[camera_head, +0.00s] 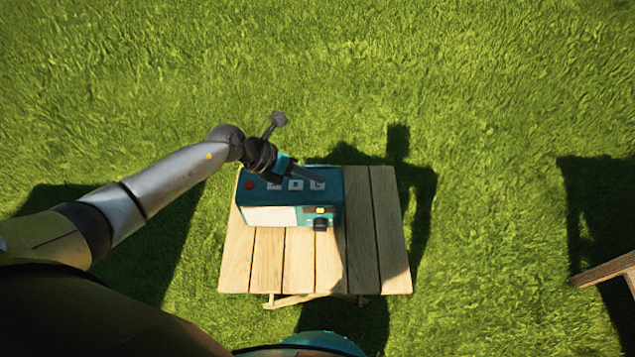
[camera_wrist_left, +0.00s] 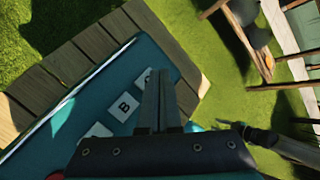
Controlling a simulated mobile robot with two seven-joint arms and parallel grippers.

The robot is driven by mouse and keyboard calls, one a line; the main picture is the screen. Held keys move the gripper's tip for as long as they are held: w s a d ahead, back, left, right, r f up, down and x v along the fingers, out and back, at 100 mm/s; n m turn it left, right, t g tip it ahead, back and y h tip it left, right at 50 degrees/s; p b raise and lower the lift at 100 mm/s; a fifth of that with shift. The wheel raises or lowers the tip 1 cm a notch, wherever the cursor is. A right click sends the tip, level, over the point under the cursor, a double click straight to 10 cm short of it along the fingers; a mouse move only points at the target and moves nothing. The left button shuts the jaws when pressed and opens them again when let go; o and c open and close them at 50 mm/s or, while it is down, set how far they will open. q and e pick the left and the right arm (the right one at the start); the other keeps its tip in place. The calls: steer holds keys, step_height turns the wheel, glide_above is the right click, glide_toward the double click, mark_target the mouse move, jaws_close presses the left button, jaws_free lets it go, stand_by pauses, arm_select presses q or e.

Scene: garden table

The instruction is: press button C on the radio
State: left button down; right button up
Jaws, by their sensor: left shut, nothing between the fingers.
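The radio (camera_head: 270,216) is a teal box with a pale front panel, sitting on a wooden garden table (camera_head: 360,245). Its top has a red button (camera_head: 249,184) at the left and a row of white lettered buttons A, B and C. Button C (camera_head: 317,185) is the rightmost; in the left wrist view button C (camera_wrist_left: 147,74) is partly hidden by my fingers. Button B (camera_wrist_left: 125,106) shows clearly there. My left gripper (camera_head: 321,178) is shut and empty, its tips over or at button C. I cannot tell whether they touch it. My right gripper is not seen.
A black knob (camera_head: 320,224) sticks out at the radio's front right. The table's front and right planks are bare. Wooden furniture (camera_head: 608,269) stands on the grass at the right edge. A dark slim shape at the right of the left wrist view is unclear.

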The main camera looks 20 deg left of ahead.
mark_target(313, 187)
arm_select(q)
steer(key=shift+f, duration=0.1)
stand_by(0.4)
steer(key=shift+f+b, duration=0.3)
steer(key=shift+f, duration=0.05)
steer(key=shift+f+b, duration=0.4)
steer(key=shift+f, duration=0.05)
stand_by(0.5)
stand_by(0.4)
steer(key=shift+r+p, duration=0.85)
steer(key=shift+p, duration=0.05)
step_height(313, 187, up, 5)
steer(key=p, duration=0.5)
steer(key=shift+r, duration=0.1)
